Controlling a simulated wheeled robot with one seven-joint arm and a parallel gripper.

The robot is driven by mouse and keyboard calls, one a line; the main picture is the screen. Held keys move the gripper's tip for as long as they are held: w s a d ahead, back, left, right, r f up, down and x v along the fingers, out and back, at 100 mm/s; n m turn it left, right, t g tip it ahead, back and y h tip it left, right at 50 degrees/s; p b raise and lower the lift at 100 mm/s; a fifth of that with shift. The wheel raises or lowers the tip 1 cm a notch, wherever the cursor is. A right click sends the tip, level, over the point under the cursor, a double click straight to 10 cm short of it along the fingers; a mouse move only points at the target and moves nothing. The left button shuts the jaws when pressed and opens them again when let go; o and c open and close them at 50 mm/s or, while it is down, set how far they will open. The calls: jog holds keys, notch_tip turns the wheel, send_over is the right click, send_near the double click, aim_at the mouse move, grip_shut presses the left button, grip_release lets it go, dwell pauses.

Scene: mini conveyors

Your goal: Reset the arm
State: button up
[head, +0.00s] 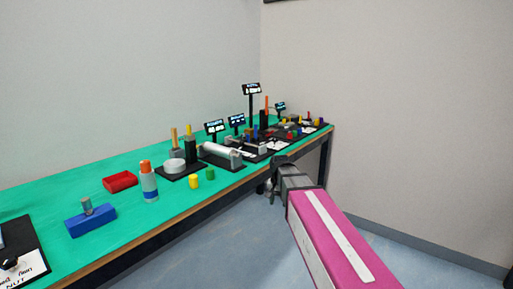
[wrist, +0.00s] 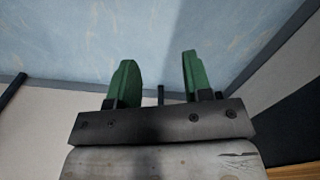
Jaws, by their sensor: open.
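My gripper (wrist: 158,80) shows in the wrist view with two green fingers spread apart and nothing between them. Behind the fingers are the pale blue floor and a wall. In the head view my pink arm reaches from the lower right toward the table's front edge, and the gripper end (head: 271,187) is small and dark there, beside the table and off its top. Its fingers are hard to make out in that view.
A long table with a green top (head: 150,229) runs along the left wall. On it are a blue block (head: 90,221), a red tray (head: 120,181), a bottle (head: 149,186), yellow and green cylinders, and mini conveyor stations with small screens. The floor (head: 225,240) before it is clear.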

jog(key=s+d+f+n, duration=0.1)
jog(key=s+d+f, duration=0.3)
jog(key=s+f, duration=0.3)
jog(key=s+d+f+n, duration=0.2)
jog(key=s+d+f, duration=0.3)
jog(key=s+f, duration=0.2)
jog(key=shift+s+d+f+n, duration=0.25)
jog(key=shift+d+f+n, duration=0.05)
jog(key=shift+f, duration=0.3)
dwell(0.7)
